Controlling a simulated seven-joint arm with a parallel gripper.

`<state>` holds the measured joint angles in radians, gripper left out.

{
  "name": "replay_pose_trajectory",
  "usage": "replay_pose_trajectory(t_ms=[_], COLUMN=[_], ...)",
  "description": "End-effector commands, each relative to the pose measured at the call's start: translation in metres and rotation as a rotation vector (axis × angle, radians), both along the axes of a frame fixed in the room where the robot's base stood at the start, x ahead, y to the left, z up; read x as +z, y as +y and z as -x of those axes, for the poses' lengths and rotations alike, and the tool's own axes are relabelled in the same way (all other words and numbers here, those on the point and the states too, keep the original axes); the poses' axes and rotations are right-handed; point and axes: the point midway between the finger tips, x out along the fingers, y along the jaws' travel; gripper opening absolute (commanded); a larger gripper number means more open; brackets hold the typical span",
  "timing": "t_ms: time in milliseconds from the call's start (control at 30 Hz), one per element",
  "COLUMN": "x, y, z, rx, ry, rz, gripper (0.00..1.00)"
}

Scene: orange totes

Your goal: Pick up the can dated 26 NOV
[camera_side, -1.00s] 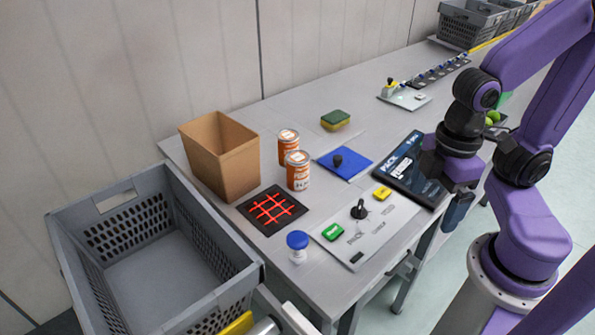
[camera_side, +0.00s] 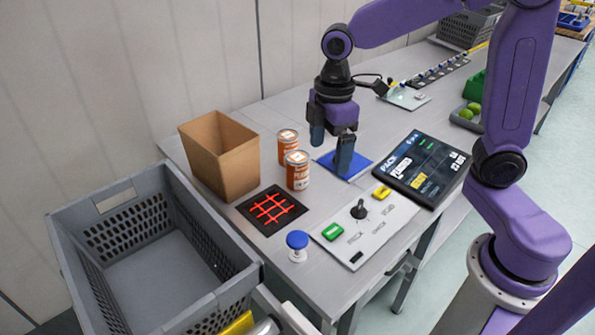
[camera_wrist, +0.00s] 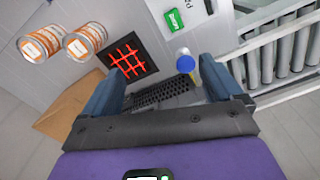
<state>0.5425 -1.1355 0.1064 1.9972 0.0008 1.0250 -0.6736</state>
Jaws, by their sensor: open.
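Two orange-and-white cans stand upright on the table. The front can (camera_side: 297,171) stands just beside the rear can (camera_side: 287,146), by the cardboard box. Both cans also show at the upper left of the wrist view, one at the left (camera_wrist: 40,45) and one nearer the middle (camera_wrist: 84,41). The date print on them is too small to read. My gripper (camera_side: 332,150) is open and empty, above the blue pad and to the right of the cans, apart from them. Its two fingers also show in the wrist view (camera_wrist: 160,88).
A cardboard box (camera_side: 221,160) stands left of the cans. A black pad with a red grid (camera_side: 271,210), a blue-capped bottle (camera_side: 297,246) and a switch panel (camera_side: 365,225) lie in front.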

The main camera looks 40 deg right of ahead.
Motion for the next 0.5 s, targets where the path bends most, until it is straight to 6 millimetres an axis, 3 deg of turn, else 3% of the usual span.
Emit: replay_pose_trajectory(t_ms=[100,300,500], x=[-0.002,-0.007,-0.012], y=[-0.006,-0.027,-0.050], z=[-0.041,-0.101,-0.139], rx=[0.023,0.075,0.115], ry=[0.003,0.007,0.010], rz=[0.003,0.007,0.008], gripper=[0.93,0.93,0.93])
